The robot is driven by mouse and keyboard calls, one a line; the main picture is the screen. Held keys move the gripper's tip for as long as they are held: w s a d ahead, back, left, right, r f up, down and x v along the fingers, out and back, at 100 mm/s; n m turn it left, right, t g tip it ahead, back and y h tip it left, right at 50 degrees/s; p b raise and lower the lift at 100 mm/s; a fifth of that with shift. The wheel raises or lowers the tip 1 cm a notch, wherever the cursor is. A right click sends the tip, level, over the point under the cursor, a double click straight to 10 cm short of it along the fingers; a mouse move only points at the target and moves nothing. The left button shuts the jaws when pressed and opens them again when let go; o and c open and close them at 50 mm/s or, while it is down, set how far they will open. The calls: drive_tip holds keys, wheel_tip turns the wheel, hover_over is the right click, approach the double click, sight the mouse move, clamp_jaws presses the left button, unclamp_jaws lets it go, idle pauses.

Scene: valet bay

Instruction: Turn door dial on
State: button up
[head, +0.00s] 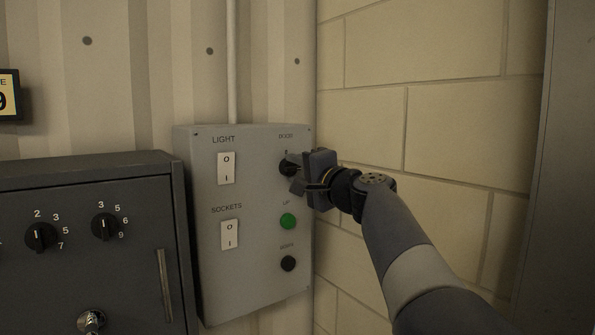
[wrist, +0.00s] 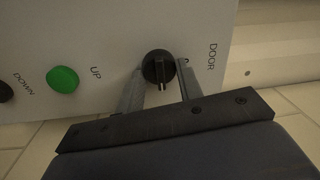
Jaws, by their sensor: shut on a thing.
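The door dial (head: 287,168) is a small black round knob under the DOOR label on the grey wall panel (head: 262,290). In the wrist view the dial (wrist: 158,66) has a raised grip bar across its face. My gripper (head: 298,172) is at the dial from the right in the head view and partly covers it. In the wrist view the two fingers of my gripper (wrist: 161,82) reach to either side of the dial, and it is shut on the dial. The setting marks around the dial are mostly hidden or too small to read.
Below the dial are a green UP button (head: 288,221) and a black DOWN button (head: 288,263). A LIGHT switch (head: 226,168) and a SOCKETS switch (head: 229,234) are to the left. A dark cabinet (head: 100,270) with dials stands at the left. A block wall (head: 440,120) is close on the right.

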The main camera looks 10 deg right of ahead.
idle(0.3)
drive_tip(key=o, duration=1)
drive_tip(key=shift+s, duration=0.1)
drive_tip(key=b+v, duration=0.2)
drive_tip(key=v, duration=0.8)
drive_tip(key=shift+s+d+b, duration=0.25)
drive_tip(key=shift+s+b, duration=0.05)
drive_tip(key=shift+b, duration=0.05)
drive_tip(key=shift+w, duration=0.15)
drive_tip(key=p+x, duration=0.3)
drive_tip(key=x, duration=0.8)
drive_tip(key=shift+a, duration=0.1)
drive_tip(key=shift+s, duration=0.25)
